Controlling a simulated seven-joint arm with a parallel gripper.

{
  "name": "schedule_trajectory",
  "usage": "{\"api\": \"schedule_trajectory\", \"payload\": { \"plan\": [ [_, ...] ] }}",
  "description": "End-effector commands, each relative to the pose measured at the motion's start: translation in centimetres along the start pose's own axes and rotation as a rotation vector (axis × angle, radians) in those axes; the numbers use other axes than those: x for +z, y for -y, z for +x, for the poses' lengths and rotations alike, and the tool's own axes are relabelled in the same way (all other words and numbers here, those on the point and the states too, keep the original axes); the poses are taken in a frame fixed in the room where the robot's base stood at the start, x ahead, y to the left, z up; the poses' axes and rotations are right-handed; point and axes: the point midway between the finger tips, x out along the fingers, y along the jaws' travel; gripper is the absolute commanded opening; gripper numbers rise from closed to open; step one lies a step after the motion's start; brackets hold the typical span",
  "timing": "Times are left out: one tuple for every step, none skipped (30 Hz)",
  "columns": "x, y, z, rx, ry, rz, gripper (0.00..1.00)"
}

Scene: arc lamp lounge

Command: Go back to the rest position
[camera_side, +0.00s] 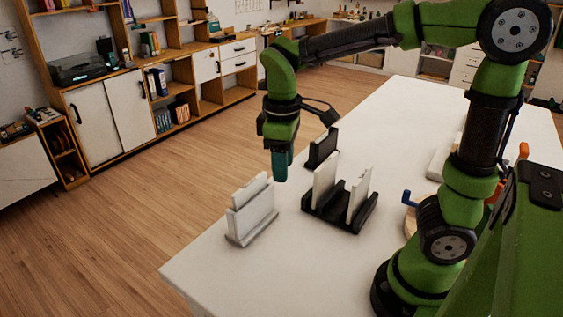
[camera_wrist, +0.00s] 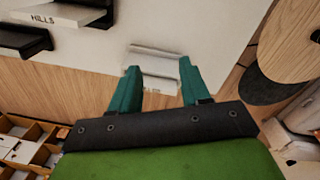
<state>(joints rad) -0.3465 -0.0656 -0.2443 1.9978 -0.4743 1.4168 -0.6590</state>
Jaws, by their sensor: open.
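My gripper (camera_side: 280,166) hangs above the white table (camera_side: 215,273), pointing down, with teal fingers. In the wrist view my gripper (camera_wrist: 158,85) has its two fingers spread apart with nothing held between them. A white holder with a white upright slab (camera_side: 251,210) stands near the table's left edge, below and to the left of the fingers. The slab and holder also show between and beyond the fingertips in the wrist view (camera_wrist: 155,62), apart from them as far as I can tell.
Right of the gripper, a black holder (camera_side: 340,212) bears two upright white slabs, and a black stand (camera_side: 322,148) is behind it. A book marked "HILLS" (camera_wrist: 45,18) shows in the wrist view. A blue hook-like piece (camera_side: 407,197) is near my arm's base. The front left tabletop is clear.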

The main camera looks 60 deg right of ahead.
Motion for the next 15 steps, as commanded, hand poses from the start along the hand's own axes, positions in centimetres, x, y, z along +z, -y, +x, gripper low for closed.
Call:
{"api": "schedule_trajectory", "payload": {
  "plan": [
    [1.1, 0.4, -0.8, -0.028, -0.081, 0.078, 0.47],
    [1.6, 0.7, -1.1, -0.044, -0.126, 0.127, 0.47],
    [2.2, 1.1, -1.6, -0.066, -0.187, 0.193, 0.47],
    [2.7, 1.4, -1.9, -0.082, -0.232, 0.244, 0.47],
    [3.2, 1.8, -2.2, -0.097, -0.275, 0.293, 0.47],
    [3.8, 2.2, -2.5, -0.115, -0.331, 0.357, 0.47],
    [4.1, 2.4, -2.7, -0.129, -0.371, 0.405, 0.47],
    [4.5, 2.7, -2.9, -0.141, -0.407, 0.449, 0.47],
    [4.9, 3.0, -3.0, -0.156, -0.454, 0.504, 0.47],
    [5.2, 3.2, -3.1, -0.167, -0.484, 0.543, 0.47],
    [5.5, 3.4, -3.2, -0.177, -0.512, 0.578, 0.47],
    [5.7, 3.5, -3.3, -0.188, -0.545, 0.618, 0.47],
    [5.9, 3.6, -3.3, -0.194, -0.566, 0.643, 0.47],
    [6.0, 3.7, -3.3, -0.201, -0.584, 0.667, 0.47],
    [6.2, 3.8, -3.3, -0.206, -0.602, 0.689, 0.47]
  ]
}}
